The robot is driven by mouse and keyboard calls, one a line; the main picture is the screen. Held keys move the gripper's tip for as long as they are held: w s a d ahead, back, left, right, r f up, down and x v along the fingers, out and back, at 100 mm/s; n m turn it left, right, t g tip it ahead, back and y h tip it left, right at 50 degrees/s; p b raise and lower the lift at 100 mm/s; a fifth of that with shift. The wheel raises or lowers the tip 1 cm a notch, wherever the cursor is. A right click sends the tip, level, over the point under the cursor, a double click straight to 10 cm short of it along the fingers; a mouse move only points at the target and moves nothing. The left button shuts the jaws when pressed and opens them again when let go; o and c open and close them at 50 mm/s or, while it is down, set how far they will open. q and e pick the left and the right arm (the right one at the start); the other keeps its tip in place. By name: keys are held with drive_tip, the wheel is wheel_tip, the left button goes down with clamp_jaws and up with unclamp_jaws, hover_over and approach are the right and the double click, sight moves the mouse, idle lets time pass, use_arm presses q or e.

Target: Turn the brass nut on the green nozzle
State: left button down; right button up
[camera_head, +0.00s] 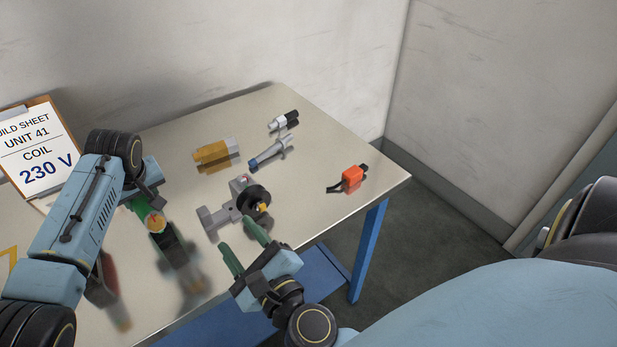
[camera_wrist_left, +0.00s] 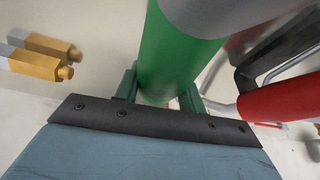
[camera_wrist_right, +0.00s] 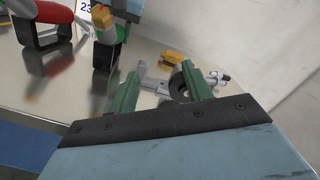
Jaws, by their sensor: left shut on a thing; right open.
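The green nozzle (camera_wrist_left: 178,55) stands between the fingers of my left gripper (camera_wrist_left: 160,95), which is shut on it. In the head view my left arm comes down over it and hides much of it. The brass nut (camera_head: 156,222) shows at the nozzle's near end, facing my right side. The nut also shows in the right wrist view (camera_wrist_right: 103,18). My right gripper (camera_head: 243,246) is open and empty, to the right of the nut and apart from it, near the table's front edge.
A red nozzle (camera_wrist_left: 280,100) is beside the green one. A grey fixture with a black wheel (camera_head: 253,197) lies just beyond my right fingers. Yellow-grey blocks (camera_head: 213,154), a grey-blue part (camera_head: 270,151) and an orange part (camera_head: 352,178) lie farther off. A build sheet (camera_head: 38,145) stands behind.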

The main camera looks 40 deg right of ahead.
drive_tip(key=w+d+n+h, duration=0.2)
drive_tip(key=w+d+n, duration=0.2)
drive_tip(key=d+n, duration=0.6)
drive_tip(key=shift+d+r+t+h, duration=0.3)
drive_tip(key=shift+d, duration=4.55)
drive_tip(key=shift+w, duration=0.1)
use_arm(q)
drive_tip(key=c, duration=0.8)
unclamp_jaws()
drive_tip(key=shift+o, duration=0.2)
